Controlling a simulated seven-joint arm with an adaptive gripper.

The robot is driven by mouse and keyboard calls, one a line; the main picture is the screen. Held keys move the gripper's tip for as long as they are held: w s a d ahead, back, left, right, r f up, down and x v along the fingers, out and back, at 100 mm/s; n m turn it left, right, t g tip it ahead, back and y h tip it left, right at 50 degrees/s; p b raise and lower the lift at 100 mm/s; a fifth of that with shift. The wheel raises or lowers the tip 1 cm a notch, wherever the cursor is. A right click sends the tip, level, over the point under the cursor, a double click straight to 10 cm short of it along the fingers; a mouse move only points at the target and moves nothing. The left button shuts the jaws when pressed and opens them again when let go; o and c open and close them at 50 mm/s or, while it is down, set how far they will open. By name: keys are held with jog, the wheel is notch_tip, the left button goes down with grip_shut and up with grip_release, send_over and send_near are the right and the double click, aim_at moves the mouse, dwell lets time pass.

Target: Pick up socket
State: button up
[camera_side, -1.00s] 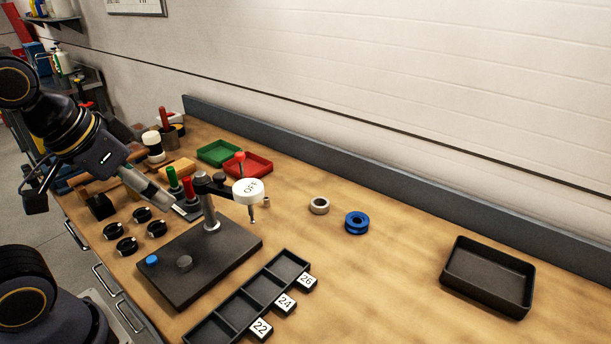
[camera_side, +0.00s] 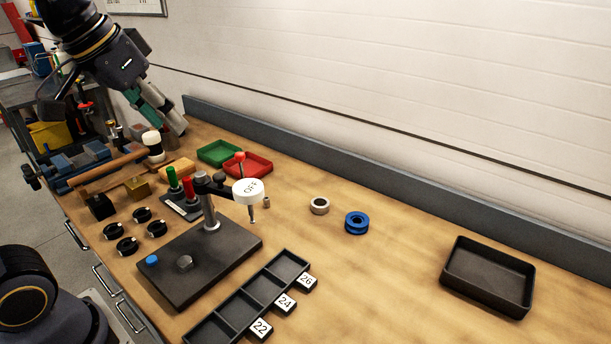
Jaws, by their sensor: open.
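My gripper (camera_side: 168,118) is at the upper left, raised near the back left of the bench, with its fingers pointing down and right. It is open; its far side is hidden. No thing is clearly recognisable as the socket. A small metallic cylinder (camera_side: 267,202) stands just right of the white "OFF" disc (camera_side: 249,191) and may be a socket. A black tray (camera_side: 216,333) with compartments carries labels 22, 24 and 26; its visible compartments look empty. The gripper is well apart from the cylinder and the tray.
A black base plate (camera_side: 215,278) carries a post with an arm holding the disc. Several black knobs (camera_side: 127,246) lie left. The right middle is clear.

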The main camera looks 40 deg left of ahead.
jog(key=w+a+n+g, duration=0.1)
jog(key=w+a+n, duration=0.1)
jog(key=w+a, duration=0.65)
jog(key=w+a+n+g, duration=0.15)
jog(key=w+a, duration=0.35)
jog(key=w, duration=0.6)
jog(key=w+a+f+n+g, duration=0.1)
jog(key=w+a+f+g, duration=0.1)
jog(key=a+f, duration=0.5)
jog(key=w+a+f+n+g, duration=0.1)
jog(key=a+f, duration=0.3)
jog(key=f, duration=0.6)
notch_tip(320, 180, down, 10)
jog(key=shift+d+f, duration=0.1)
jog(key=shift+d, duration=0.05)
jog(key=shift+w+d+f, duration=0.1)
jog(key=shift+f, duration=1.45)
jog(key=shift+w+d+f, duration=0.1)
jog(key=shift+f, duration=1.4)
grip_shut()
